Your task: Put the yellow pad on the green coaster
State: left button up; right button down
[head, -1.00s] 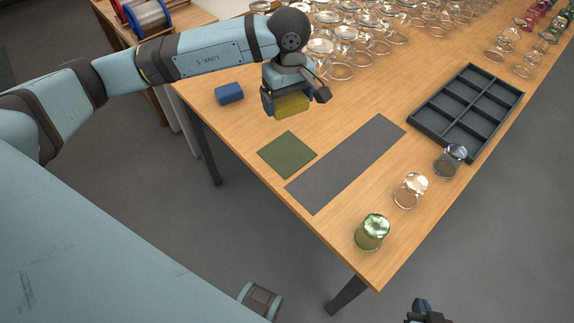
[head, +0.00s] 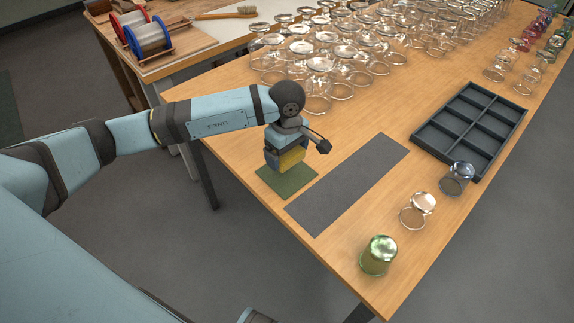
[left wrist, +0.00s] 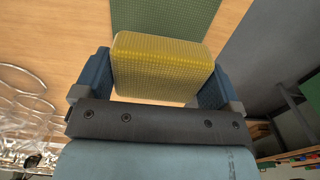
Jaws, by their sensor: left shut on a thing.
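The yellow pad (head: 292,158) is held in my left gripper (head: 286,160), whose jaws are shut on it. In the left wrist view the pad (left wrist: 163,68) sits between the two blue fingers. The green coaster (head: 288,189) lies flat on the wooden table, partly hidden behind the pad and gripper. In the left wrist view the coaster (left wrist: 165,15) shows just past the pad's far edge. The pad appears a little above the coaster; the exact gap is unclear. My right gripper is out of view.
A dark grey mat (head: 350,185) lies beside the coaster. A compartment tray (head: 470,130), a green glass (head: 379,255), a clear glass (head: 418,210) and a bluish glass (head: 457,178) stand to the right. Many upturned glasses (head: 340,60) crowd the back.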

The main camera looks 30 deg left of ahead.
aim_at(287, 173)
pick_arm(q)
jog(key=shift+f, duration=2.6)
jog(key=shift+f+b, duration=0.25)
jog(key=shift+b, duration=0.1)
jog(key=o, duration=0.5)
jog(key=shift+o, duration=0.2)
jog(key=shift+r, duration=0.1)
jog(key=shift+r, duration=0.1)
